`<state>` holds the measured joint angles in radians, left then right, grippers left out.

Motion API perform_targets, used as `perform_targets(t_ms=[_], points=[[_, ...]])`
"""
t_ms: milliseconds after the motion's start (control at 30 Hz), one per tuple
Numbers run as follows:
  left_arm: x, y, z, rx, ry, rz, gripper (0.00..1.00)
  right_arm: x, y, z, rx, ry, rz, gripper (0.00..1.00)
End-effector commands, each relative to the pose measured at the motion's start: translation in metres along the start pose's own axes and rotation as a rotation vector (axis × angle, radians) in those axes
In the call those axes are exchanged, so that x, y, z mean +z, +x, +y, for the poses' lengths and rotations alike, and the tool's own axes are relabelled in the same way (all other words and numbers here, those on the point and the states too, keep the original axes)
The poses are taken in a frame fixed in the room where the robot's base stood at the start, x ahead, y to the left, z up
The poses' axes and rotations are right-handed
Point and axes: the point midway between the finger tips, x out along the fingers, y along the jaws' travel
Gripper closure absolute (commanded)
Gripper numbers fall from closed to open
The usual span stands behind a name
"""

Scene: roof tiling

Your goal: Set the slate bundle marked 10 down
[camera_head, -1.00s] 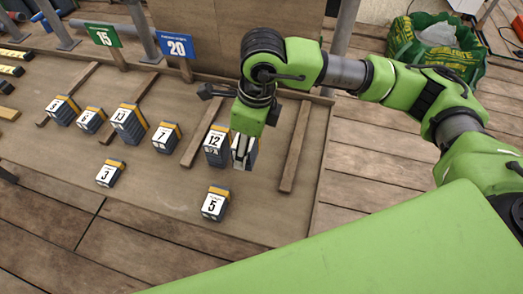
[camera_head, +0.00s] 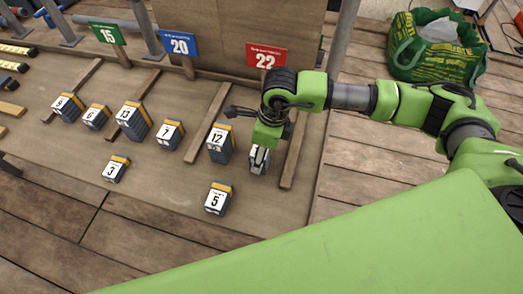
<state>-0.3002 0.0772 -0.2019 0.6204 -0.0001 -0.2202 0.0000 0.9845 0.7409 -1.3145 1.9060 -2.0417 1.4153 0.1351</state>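My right gripper (camera_head: 259,160) points down over the board, to the right of the bundle marked 12 (camera_head: 220,143). Its fingers are closed around a dark slate bundle (camera_head: 267,160), partly hidden by the gripper. I cannot read this bundle's number, and no other visible bundle is marked 10. It looks upright, at or very near the board surface; contact underneath cannot be made out. A gap separates it from bundle 12. My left gripper is out of view.
Bundles marked 7 (camera_head: 169,135), 13 (camera_head: 133,121), 6 (camera_head: 96,116), 3 (camera_head: 116,169) and 5 (camera_head: 218,199) stand on the wooden board (camera_head: 160,205). Wooden battens (camera_head: 296,150) cross it. Signs 15, 20 and 22 (camera_head: 266,58) line the back. Board is bare between 3 and 5.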

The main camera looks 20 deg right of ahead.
Motion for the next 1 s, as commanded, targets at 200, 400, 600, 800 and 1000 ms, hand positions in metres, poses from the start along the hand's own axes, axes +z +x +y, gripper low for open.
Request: perform_targets(t_ms=[200, 400, 600, 800, 1000], points=[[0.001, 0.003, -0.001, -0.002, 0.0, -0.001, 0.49, 0.0, 0.002, 0.0, 0.0, 0.0, 0.0, 0.28], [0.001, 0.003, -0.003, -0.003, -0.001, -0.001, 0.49, 0.0, 0.002, 0.0, 0.0, 0.0, 0.0, 0.28], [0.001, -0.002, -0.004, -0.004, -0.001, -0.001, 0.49, 0.001, -0.004, 0.0, 0.0, 0.0, -0.001, 0.28], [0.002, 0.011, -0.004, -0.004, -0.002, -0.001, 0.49, 0.001, -0.036, -0.001, -0.004, -0.001, -0.005, 0.28], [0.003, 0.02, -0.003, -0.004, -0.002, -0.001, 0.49, 0.001, -0.08, -0.001, -0.004, -0.001, -0.005, 0.28]])
